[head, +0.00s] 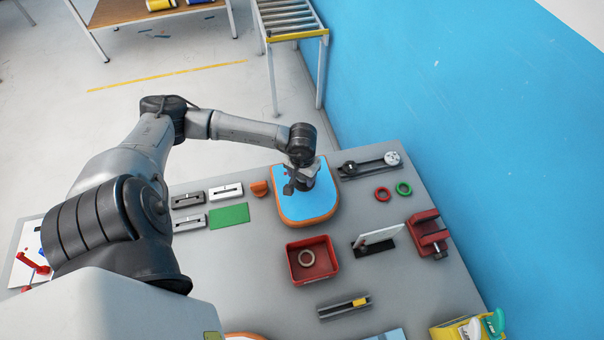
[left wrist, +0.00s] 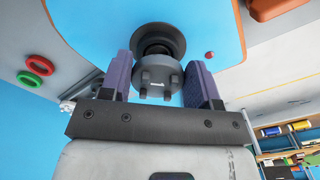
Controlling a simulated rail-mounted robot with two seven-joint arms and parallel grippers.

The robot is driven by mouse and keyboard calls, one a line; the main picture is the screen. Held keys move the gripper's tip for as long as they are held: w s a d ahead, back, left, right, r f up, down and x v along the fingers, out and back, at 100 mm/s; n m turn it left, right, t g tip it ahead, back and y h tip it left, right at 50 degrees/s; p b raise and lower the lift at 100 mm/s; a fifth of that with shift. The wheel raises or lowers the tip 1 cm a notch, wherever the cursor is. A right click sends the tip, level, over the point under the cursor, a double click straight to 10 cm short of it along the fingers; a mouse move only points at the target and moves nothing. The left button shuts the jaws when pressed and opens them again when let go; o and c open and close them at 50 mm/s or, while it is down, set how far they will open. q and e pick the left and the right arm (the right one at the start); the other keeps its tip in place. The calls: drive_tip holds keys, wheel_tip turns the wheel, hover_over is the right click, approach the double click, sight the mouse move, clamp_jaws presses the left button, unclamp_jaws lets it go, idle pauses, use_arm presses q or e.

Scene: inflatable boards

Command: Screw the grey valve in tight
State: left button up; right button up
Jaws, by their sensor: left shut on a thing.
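The blue inflatable board (head: 306,203) with an orange edge lies on the grey table, and its blue face fills the upper part of the left wrist view (left wrist: 92,38). My left gripper (head: 302,186) is over the board. In the left wrist view, its two purple-grey fingers (left wrist: 158,84) are shut on the grey valve (left wrist: 159,82), one on each side. The valve is a round lobed cap at a dark round socket (left wrist: 158,40) in the board. I cannot tell how deep its thread sits. My right gripper is not in view.
A red tray (head: 328,270) holding a tan ring stands in front of the board. Red and green rings (head: 404,188) and a red clamp (head: 428,234) lie to the right. Small grey holders and a green pad (head: 229,215) lie left. A blue wall (head: 470,110) rises beyond the table.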

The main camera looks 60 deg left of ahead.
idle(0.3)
use_arm(q)
drive_tip(key=shift+b, duration=0.35)
idle(0.4)
drive_tip(key=shift+b, duration=0.35)
idle(0.5)
drive_tip(key=shift+b, duration=0.3)
idle(0.6)
drive_tip(key=shift+f+b, duration=0.45)
drive_tip(key=shift+f+b, duration=0.65)
drive_tip(key=shift+b, duration=0.05)
drive_tip(key=o, duration=1)
drive_tip(key=shift+r, duration=0.1)
